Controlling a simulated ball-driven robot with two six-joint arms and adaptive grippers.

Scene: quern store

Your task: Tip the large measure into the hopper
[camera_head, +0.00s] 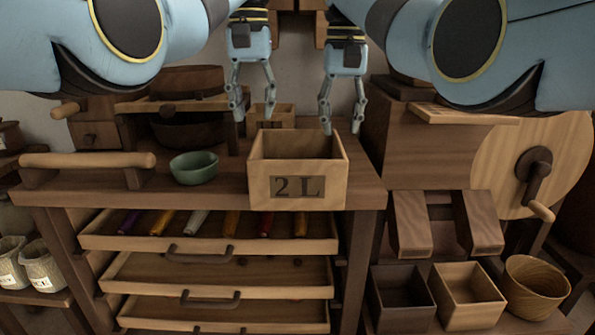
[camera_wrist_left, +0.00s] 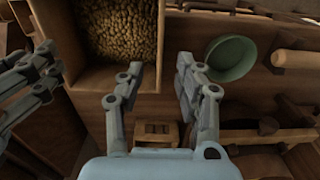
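The large measure (camera_head: 298,187), a pale wooden box marked "2 L", stands upright at the bench's front right. In the left wrist view the measure holds brown grain (camera_wrist_left: 120,30). My left gripper (camera_head: 252,112) is open and empty, above and behind the measure's left side. In the left wrist view its fingers (camera_wrist_left: 160,95) are apart beside the measure. My right gripper (camera_head: 342,125) is open, near the measure's back right corner; it also shows in the left wrist view (camera_wrist_left: 35,90). A wooden mill body (camera_head: 410,150) stands to the right; I cannot make out its hopper mouth.
A green bowl (camera_head: 194,167) sits left of the measure. A smaller box (camera_head: 268,114) stands behind it. A cranked wooden wheel (camera_head: 530,165) is at the right. Open drawers (camera_head: 215,275) are below the bench; a dark bin (camera_head: 400,300), pale bin (camera_head: 467,295) and basket (camera_head: 535,285) stand lower right.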

